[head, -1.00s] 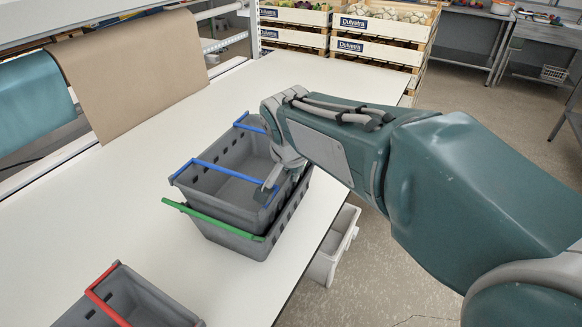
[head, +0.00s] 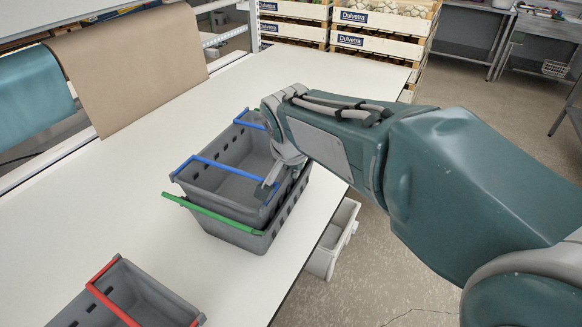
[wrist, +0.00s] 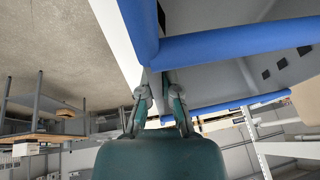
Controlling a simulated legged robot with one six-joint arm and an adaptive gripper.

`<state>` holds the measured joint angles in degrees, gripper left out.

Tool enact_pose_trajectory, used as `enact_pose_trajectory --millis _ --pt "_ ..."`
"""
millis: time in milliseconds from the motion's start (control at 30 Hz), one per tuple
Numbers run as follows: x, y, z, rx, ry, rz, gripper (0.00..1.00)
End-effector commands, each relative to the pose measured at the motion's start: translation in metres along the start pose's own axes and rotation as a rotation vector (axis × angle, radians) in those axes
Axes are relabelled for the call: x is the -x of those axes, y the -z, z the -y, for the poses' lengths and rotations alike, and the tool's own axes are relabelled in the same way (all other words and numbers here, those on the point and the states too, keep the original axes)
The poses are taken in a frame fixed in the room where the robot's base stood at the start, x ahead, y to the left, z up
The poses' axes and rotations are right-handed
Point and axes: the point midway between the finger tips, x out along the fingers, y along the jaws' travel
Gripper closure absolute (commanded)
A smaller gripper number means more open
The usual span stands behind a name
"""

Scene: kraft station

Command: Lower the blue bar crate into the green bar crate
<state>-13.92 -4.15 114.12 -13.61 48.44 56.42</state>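The blue bar crate (head: 215,184) is a grey crate with blue bars, near the middle of the head view. It sits partly inside the green bar crate (head: 238,237), a similar grey crate whose green bar shows at the front left and whose lower walls show below it. My gripper (head: 277,172) is at the blue bar crate's right wall, with one finger on the inner side. In the wrist view, my gripper (wrist: 158,98) has its fingers on both sides of the crate's wall, close to a blue bar (wrist: 240,40). Whether the crate bottoms touch is hidden.
A crate with a red bar (head: 120,300) stands at the near left on the white table (head: 130,215). The table is clear behind the crates. A white bin (head: 330,245) is below the table's right edge. Dulvetra boxes (head: 365,42) stand at the back.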

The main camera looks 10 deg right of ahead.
Motion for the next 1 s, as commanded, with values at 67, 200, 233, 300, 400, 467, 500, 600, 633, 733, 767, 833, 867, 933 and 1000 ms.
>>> enact_pose_trajectory --millis 67,200,233,300,400,467,500,600,633,733,767,833,867,933,1000 --pt "0.0 0.0 0.0 -0.001 0.002 -0.002 1.0" --pt "-0.001 0.0 0.0 -0.001 0.002 -0.002 1.0" --pt "-0.001 0.0 0.0 -0.001 0.002 -0.002 1.0" --pt "-0.001 0.0 0.0 -0.001 0.002 -0.002 1.0" --pt "-0.001 0.0 0.0 -0.001 0.002 -0.002 0.52" --pt "-0.001 0.0 0.0 -0.001 0.001 -0.001 0.51" --pt "-0.001 0.0 0.0 -0.001 0.001 -0.001 0.51" --pt "-0.001 0.0 0.0 -0.001 0.001 -0.001 0.51" --pt "-0.001 -0.001 -0.001 -0.001 0.0 0.0 0.51" --pt "-0.002 -0.001 -0.001 0.001 -0.003 0.002 0.51" --pt "-0.001 -0.001 -0.001 0.001 -0.002 0.002 0.51" --pt "0.003 -0.001 -0.001 0.0 -0.001 0.0 0.51" --pt "0.005 -0.001 -0.001 0.0 0.0 0.0 0.51" --pt "0.015 0.0 0.0 0.0 0.002 -0.002 0.51" --pt "0.029 -0.001 0.0 0.0 0.003 -0.003 0.51"
